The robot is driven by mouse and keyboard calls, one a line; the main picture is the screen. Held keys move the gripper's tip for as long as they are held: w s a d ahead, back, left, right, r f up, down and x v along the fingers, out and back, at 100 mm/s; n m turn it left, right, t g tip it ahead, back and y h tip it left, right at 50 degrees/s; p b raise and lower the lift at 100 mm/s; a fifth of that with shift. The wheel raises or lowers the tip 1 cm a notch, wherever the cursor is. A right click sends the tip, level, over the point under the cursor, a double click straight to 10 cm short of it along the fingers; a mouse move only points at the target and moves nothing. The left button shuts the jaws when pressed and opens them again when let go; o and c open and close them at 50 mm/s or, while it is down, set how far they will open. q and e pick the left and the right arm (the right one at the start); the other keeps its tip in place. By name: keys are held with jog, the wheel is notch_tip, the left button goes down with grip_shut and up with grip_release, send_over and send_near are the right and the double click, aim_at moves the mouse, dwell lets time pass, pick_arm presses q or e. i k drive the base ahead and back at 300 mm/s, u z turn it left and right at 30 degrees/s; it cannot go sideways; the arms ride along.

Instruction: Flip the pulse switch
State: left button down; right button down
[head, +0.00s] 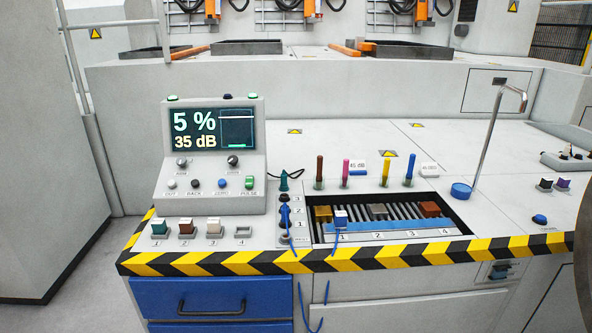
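The pulse switch (250,182) is a small green rocker on the front of the grey console (211,203), at the right end of its lower row, above the label PULSE. It looks lit green; its exact tilt is too small to tell. The console screen (210,131) reads 5 % and 35 dB, with a small plot and a green bar at its right. Neither of my grippers is in view, and nothing covers the switch.
Left of the switch are a blue ZERO knob (222,183), a dark BACK knob (195,183) and a pale OUT knob (171,184). Two dials sit above. Right of the console stand a teal probe (284,181) with a black cable and a slotted tray (437,198). Striped edging (200,263) borders the bench front.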

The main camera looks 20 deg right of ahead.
aim_at(249, 179)
jog(key=z, duration=0.5)
jog(key=i, duration=1.15)
jog(key=u, duration=0.05)
